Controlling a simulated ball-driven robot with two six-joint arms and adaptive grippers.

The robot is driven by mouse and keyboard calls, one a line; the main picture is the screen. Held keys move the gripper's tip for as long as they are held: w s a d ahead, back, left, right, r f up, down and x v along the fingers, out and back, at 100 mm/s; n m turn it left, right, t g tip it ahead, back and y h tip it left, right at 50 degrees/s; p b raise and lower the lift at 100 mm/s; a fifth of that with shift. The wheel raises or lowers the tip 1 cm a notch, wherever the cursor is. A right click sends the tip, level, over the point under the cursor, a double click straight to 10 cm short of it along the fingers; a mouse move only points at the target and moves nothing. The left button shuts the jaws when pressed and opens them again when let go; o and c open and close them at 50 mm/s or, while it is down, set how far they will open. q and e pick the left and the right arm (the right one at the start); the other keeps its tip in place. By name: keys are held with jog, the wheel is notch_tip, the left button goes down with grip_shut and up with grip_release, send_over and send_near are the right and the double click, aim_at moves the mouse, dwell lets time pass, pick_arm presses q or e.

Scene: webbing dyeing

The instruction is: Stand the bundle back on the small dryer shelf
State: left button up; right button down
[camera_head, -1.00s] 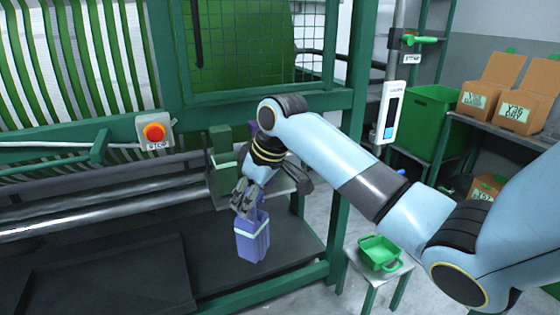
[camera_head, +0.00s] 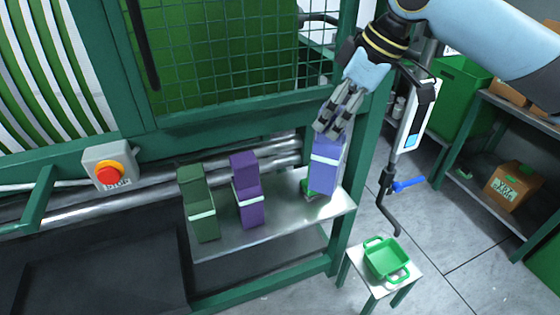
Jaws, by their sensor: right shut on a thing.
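My right gripper (camera_head: 334,126) is shut on the top of a light purple bundle (camera_head: 324,172) with a pale band. The bundle hangs nearly upright over the right end of the small metal shelf (camera_head: 275,233). I cannot tell whether its bottom touches the shelf. A dark green bundle (camera_head: 199,200) and a dark purple bundle (camera_head: 247,188), each with a white band, stand on the shelf to the left. A small green piece (camera_head: 309,189) shows at the held bundle's lower left, partly hidden. My left gripper is out of view.
A green frame post (camera_head: 354,205) rises close to the shelf's right end. A red stop button (camera_head: 108,174) sits at left. A green basket (camera_head: 386,260) stands on a small stool at lower right. A pipe with a blue lever (camera_head: 408,185) is right of the post.

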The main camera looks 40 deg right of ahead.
jog(key=w+a+f+p, duration=0.2)
jog(key=w+a+f, duration=0.3)
jog(key=w+f, duration=0.3)
jog(key=shift+x, duration=1.05)
jog(key=shift+d+f, duration=0.15)
jog(key=c, duration=0.7)
grip_release()
jog(key=shift+c, duration=0.2)
jog(key=v, duration=1.2)
jog(key=shift+b, duration=0.4)
